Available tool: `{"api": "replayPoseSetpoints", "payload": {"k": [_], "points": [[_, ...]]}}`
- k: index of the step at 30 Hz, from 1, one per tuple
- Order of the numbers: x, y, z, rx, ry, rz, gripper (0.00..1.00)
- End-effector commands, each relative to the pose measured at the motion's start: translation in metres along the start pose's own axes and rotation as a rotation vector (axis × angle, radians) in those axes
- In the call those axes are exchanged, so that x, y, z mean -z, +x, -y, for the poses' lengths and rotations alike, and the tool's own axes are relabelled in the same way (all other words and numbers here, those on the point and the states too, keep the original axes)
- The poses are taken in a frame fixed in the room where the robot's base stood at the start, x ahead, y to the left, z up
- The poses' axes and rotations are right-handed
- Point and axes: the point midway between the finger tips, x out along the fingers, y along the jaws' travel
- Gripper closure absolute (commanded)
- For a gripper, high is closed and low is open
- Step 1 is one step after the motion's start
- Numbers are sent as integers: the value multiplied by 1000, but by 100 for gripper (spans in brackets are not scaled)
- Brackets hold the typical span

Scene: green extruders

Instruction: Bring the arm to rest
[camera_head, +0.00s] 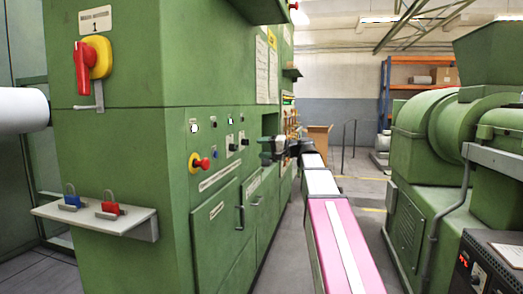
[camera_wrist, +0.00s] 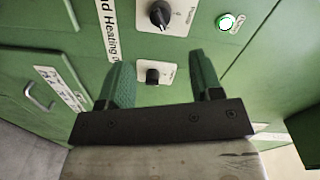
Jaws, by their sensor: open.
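My gripper (camera_head: 268,150) is at the end of my outstretched arm, by the front of the green cabinet (camera_head: 120,150) in the head view. In the wrist view its two green fingers (camera_wrist: 158,66) are apart with nothing held between them. A small black knob (camera_wrist: 152,76) on a white plate shows between the fingers. A larger black knob (camera_wrist: 160,13) is above it, beyond the fingertips. I cannot tell how far the fingertips are from the panel.
A shelf (camera_head: 92,222) with a blue padlock (camera_head: 72,202) and a red padlock (camera_head: 111,209) juts from the cabinet. A red-and-yellow switch (camera_head: 92,60) is above. Green machinery (camera_head: 420,150) stands at right. An aisle (camera_head: 358,172) runs between, with an orange rack (camera_head: 418,62) behind.

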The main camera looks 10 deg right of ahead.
Motion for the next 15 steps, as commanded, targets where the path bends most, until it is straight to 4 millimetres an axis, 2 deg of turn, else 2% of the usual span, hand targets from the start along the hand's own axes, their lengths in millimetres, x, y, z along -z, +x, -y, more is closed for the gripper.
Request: {"api": "replayPoseSetpoints", "payload": {"k": [2,5,8,15], "points": [[-1,0,-3,-5,1,1,41],[-9,3,-20,-42,8,5,41],[-26,8,-59,-124,21,15,41],[-88,12,-183,-412,50,70,41]]}}
